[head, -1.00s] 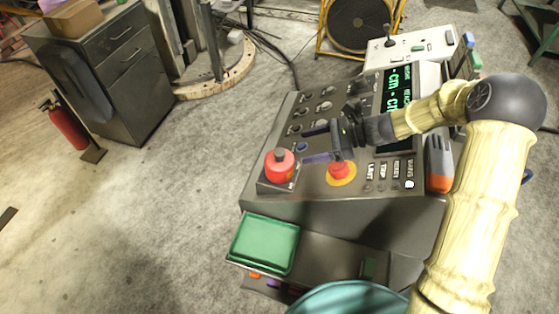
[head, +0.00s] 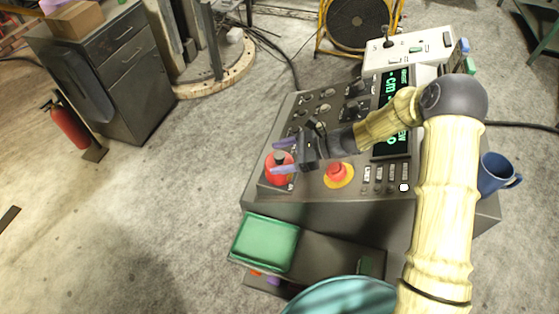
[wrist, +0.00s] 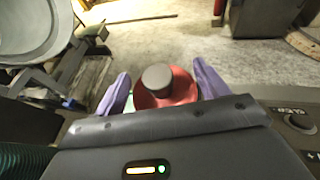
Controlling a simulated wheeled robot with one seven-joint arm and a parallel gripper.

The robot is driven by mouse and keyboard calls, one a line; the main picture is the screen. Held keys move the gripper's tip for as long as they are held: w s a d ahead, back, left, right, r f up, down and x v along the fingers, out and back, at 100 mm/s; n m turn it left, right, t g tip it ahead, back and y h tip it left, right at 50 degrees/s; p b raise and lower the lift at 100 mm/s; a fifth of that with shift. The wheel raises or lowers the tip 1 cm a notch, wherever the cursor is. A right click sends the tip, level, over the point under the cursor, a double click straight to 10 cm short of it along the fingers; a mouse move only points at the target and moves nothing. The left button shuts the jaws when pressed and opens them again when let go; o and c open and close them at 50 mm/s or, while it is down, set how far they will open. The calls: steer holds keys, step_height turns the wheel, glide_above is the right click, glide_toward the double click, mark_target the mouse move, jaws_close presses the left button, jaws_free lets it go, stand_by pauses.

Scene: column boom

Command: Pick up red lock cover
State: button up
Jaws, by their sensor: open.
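The red lock cover (head: 276,172) sits on a dark square base at the near left corner of the control panel, with a grey knob on top. In the wrist view the red cover (wrist: 182,91) shows between my two purple fingers, with its grey knob (wrist: 157,77) toward me; its lower part is hidden behind my gripper body. My gripper (head: 284,156) is open, its fingers spread at the cover, one on the far side and one on the near side in the head view. I cannot tell whether the fingers touch it.
A red button on a yellow ring (head: 338,174) is just right of my gripper on the panel (head: 330,195). A green tray (head: 265,242) lies below the panel's front edge. A blue mug (head: 495,174) stands at the right.

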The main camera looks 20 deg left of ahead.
steer(key=x, duration=0.2)
steer(key=shift+s+a+f, duration=0.1)
steer(key=shift+s+a, duration=0.05)
steer(key=shift+a, duration=0.2)
steer(key=shift+c, duration=0.2)
